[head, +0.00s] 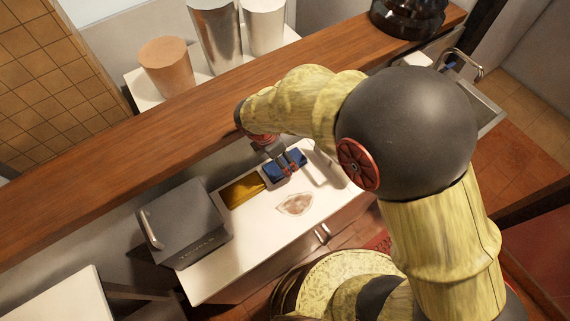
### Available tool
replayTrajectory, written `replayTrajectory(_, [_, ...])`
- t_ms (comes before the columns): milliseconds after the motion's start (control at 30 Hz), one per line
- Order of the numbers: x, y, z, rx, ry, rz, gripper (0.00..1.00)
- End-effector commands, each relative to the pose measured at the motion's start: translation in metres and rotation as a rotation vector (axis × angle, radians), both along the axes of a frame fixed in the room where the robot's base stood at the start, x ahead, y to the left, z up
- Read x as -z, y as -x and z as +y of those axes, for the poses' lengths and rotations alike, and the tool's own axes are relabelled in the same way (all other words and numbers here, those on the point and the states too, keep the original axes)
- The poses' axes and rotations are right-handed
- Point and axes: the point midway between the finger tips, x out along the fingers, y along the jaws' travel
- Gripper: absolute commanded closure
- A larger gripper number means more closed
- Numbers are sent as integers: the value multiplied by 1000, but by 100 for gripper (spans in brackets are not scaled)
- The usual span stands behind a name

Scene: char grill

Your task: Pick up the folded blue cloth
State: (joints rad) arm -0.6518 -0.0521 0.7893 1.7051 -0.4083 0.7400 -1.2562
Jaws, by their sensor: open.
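The folded blue cloth (278,171) lies on the white counter (221,270), just right of a golden-yellow flat item. I cannot tell whether the fingers touch the cloth. Part of the cloth is hidden behind the gripper.
The golden item (241,191) lies beside the cloth. A dark grey box (184,226) with a handle stands at the counter's left. A clear, brownish flat item (295,204) lies in front. A wooden ledge (130,139) runs behind, with containers beyond it.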

Motion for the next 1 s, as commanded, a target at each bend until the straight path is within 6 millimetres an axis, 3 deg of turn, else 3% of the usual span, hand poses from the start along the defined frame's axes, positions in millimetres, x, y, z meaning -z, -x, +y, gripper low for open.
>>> replayTrajectory(100, [24,-1,-5,1,3,5,27])
replayTrajectory(267, [40,-5,-9,0,2,4,27])
replayTrajectory(500, [40,-5,-9,0,1,3,28])
replayTrajectory(1000, [40,-5,-8,0,1,3,57])
